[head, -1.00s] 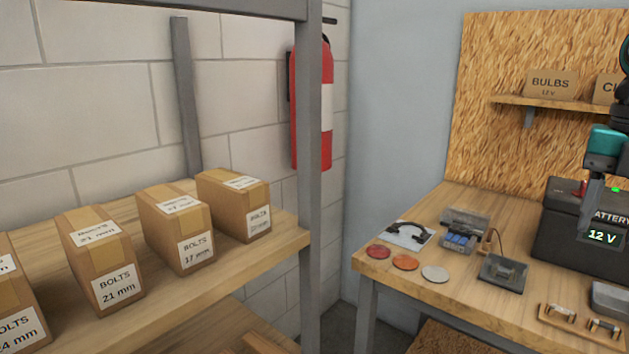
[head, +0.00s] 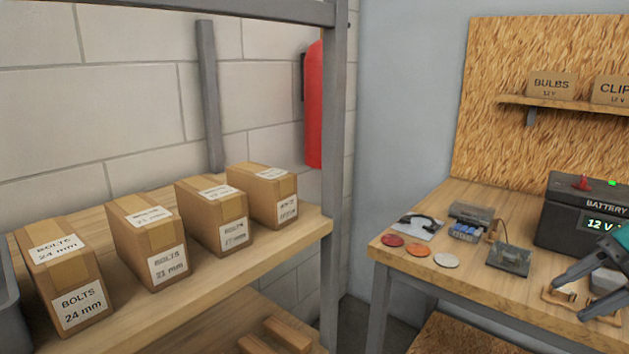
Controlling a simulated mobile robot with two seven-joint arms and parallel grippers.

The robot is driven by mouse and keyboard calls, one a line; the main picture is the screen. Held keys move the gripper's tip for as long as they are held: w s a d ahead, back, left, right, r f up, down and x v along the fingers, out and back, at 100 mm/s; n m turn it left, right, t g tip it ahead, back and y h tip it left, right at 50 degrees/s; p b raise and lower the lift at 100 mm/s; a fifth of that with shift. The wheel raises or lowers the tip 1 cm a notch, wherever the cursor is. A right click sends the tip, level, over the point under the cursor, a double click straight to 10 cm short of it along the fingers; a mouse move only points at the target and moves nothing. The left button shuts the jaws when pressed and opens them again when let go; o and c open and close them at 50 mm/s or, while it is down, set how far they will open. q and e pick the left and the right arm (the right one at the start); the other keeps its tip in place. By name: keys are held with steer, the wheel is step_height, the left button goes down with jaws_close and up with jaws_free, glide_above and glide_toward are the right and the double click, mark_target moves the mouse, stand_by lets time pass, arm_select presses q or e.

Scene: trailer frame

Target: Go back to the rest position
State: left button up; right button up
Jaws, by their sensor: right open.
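My right gripper (head: 570,294) comes in at the right edge of the head view. Its two dark fingers are spread apart and empty, above the front right part of the wooden workbench (head: 448,211), in front of the black battery (head: 562,232) with its lit 12 V display. The fingers partly cover a small wooden holder (head: 553,300) on the bench. I cannot tell from this view whether they touch it. My left gripper is out of view.
A shelf (head: 318,222) with several cardboard bolt boxes (head: 151,246) stands at left, its grey post (head: 331,180) near the middle. Red, orange and white discs (head: 419,249), a blue connector block (head: 465,233) and a dark square device (head: 508,260) lie on the bench.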

steer(key=s+a+f+m+t, duration=0.2)
steer(key=f+m+t, duration=0.35)
steer(key=f, duration=0.45)
steer(key=s+a+f+m+t, duration=0.2)
steer(key=f+m+t, duration=0.2)
steer(key=f+m, duration=0.45)
steer(key=s+a+f+m+g+h, duration=0.1)
steer(key=s+a+f+m+h, duration=0.1)
steer(key=s+a+f+m, duration=0.2)
steer(key=s+a+f+m+g+h, duration=0.1)
steer(key=s+a+f+m+h, duration=0.1)
steer(key=s+a+f+m, duration=0.3)
steer(key=a+f, duration=0.4)
steer(key=a, duration=0.3)
steer(key=shift+f+h+p, duration=0.15)
steer(key=shift+h+p, duration=0.2)
steer(key=shift+h, duration=0.05)
